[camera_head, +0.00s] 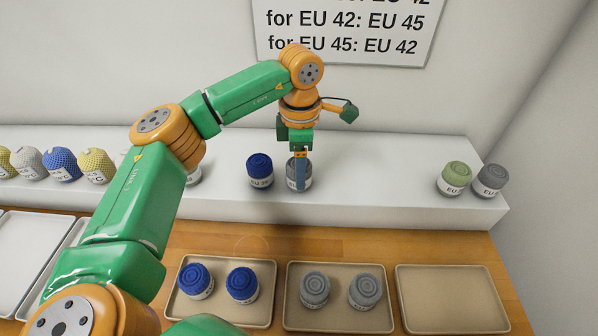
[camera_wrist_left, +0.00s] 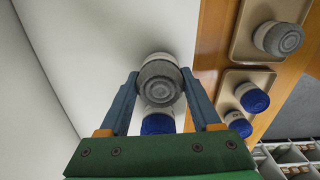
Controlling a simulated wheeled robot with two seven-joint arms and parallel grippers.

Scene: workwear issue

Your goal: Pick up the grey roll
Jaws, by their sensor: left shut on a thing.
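A grey roll (camera_head: 306,180) with a white label stands on the white shelf, beside a blue roll (camera_head: 260,171). My left gripper (camera_head: 300,184) reaches down over the grey roll from above. In the left wrist view the grey roll (camera_wrist_left: 160,82) sits between the two fingers, which are shut on it. In the head view the finger hides part of the grey roll's front. I cannot tell whether it is clear of the shelf. My right gripper is not in view.
Green (camera_head: 454,177) and grey (camera_head: 489,180) rolls stand at the shelf's right end; several knitted rolls (camera_head: 62,164) stand at its left. Below, one tray (camera_head: 268,318) holds two blue rolls, one (camera_head: 336,322) two grey rolls, and the right tray (camera_head: 450,300) is empty.

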